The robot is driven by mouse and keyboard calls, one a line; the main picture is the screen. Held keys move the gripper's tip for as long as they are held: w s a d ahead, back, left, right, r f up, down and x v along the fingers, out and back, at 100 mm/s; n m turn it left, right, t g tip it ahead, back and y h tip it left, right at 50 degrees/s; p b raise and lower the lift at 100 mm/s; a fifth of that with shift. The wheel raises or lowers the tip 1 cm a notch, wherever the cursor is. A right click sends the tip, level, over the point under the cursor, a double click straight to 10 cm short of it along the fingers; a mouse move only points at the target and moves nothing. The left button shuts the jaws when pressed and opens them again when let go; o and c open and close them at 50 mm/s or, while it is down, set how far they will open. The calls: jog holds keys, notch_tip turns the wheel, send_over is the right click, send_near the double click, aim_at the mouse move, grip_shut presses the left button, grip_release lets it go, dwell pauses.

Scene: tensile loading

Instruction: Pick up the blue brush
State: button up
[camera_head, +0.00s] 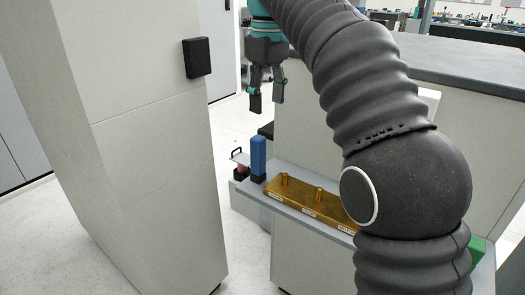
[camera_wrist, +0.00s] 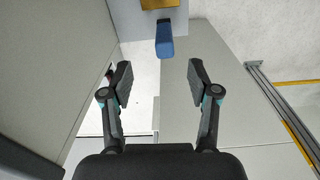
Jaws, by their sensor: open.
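The blue brush (camera_head: 258,155) stands upright with its dark end down on the grey shelf, just left of a brass-coloured block. In the wrist view the blue brush (camera_wrist: 164,40) shows near the top centre, beyond the fingertips and between their lines. My gripper (camera_head: 266,98) hangs above the brush, pointing down, with clear space between them. In the wrist view my gripper (camera_wrist: 159,75) has its two fingers spread wide with nothing between them.
The brass-coloured block (camera_head: 308,204) with pegs and labels lies right of the brush. A small item with a black handle (camera_head: 239,162) stands close on its left. A tall pale cabinet (camera_head: 140,130) rises at left. My arm hides the shelf's right part.

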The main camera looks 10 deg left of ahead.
aim_at(258, 152)
jog(key=a, duration=0.1)
jog(key=w+a+n, duration=0.1)
jog(key=a, duration=0.1)
jog(key=shift+f, duration=0.15)
notch_tip(258, 152, down, 8)
jog(key=shift+d+f, duration=0.15)
jog(key=shift+s+d+f+b, duration=0.15)
jog(key=shift+f+b, duration=0.25)
jog(key=shift+f, duration=0.95)
jog(key=shift+s+d+f+b, duration=0.1)
jog(key=shift+f+b, duration=0.25)
jog(key=shift+f, duration=0.95)
grip_shut()
